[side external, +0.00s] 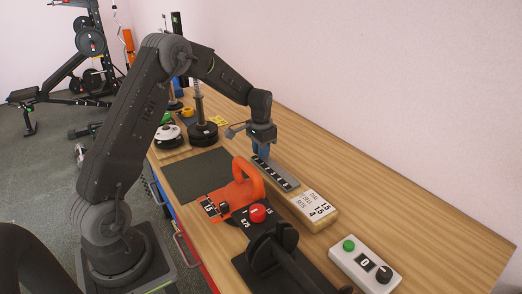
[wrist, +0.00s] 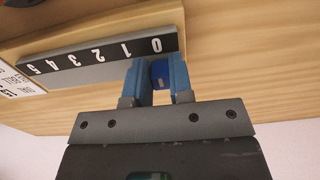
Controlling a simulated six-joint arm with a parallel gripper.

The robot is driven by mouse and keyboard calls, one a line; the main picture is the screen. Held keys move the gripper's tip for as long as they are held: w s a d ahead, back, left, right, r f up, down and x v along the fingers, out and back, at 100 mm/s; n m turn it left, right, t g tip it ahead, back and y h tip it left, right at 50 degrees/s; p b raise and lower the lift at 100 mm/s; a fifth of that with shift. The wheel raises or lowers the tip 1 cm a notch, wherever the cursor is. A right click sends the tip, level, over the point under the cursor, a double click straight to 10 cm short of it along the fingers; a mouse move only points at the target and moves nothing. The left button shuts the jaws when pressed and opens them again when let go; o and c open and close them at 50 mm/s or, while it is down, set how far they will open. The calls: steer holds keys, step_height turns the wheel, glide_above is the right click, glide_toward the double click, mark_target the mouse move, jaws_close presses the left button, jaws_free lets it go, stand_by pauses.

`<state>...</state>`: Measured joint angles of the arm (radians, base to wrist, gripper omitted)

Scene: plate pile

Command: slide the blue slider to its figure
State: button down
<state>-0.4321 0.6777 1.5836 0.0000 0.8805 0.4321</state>
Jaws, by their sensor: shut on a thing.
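The blue slider (wrist: 159,71) sits at the 0 end of a grey slider strip with a black number scale (wrist: 97,56). In the wrist view it lies about level with the 0. My gripper (wrist: 160,84) has its two blue fingers on either side of the slider, shut on it. In the side view my gripper (side external: 262,152) points down at the far end of the slider strip (side external: 277,176), and its fingers hide the slider. A white card (side external: 313,206) with printed figures lies at the strip's near end; its small print is hard to read.
A black dumbbell-like object (side external: 268,248) and a white control box (side external: 365,262) are nearer. Black plates on a post (side external: 203,132) stand behind. The table's right side is clear.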

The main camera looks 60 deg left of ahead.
mark_target(266, 162)
steer(key=shift+d, duration=1.55)
steer(key=c, duration=1)
jaws_free()
steer(key=shift+r, duration=0.1)
step_height(266, 162, up, 14)
steer(key=shift+f, duration=0.2)
